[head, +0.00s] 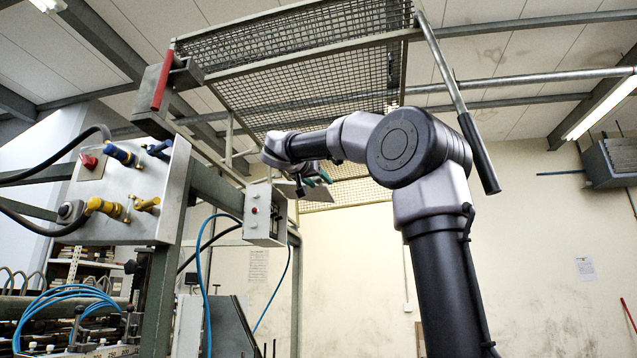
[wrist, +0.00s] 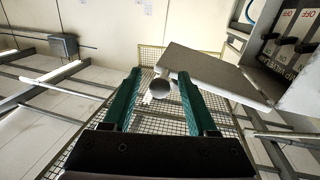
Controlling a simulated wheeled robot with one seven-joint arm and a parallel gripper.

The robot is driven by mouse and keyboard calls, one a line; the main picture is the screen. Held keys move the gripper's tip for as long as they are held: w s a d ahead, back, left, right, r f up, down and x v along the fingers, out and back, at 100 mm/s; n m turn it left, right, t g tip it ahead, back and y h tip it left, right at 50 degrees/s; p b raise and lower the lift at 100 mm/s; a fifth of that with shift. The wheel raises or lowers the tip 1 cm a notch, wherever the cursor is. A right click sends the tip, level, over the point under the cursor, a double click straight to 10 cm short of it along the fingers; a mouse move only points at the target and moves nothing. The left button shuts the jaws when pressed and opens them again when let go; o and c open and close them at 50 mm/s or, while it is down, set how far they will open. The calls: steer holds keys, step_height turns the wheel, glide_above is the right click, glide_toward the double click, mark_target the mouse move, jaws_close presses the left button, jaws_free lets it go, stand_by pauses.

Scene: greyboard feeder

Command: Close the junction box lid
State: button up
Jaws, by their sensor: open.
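The junction box (head: 264,213) is a small light-grey box with a red button on its side, left of my arm in the head view. In the wrist view the box (wrist: 304,93) is at the upper right, with switches marked OFF inside. My gripper (head: 318,178) is small in the head view.
A control panel (head: 125,190) with yellow and blue fittings and black hoses stands at the left. A wire mesh guard (head: 300,60) hangs above my arm, and a metal bar with a black handle (head: 478,150) slopes down beside it. The right side is mostly open.

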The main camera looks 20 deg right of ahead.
steer(key=shift+c, duration=0.3)
jaws_close()
stand_by(1.1)
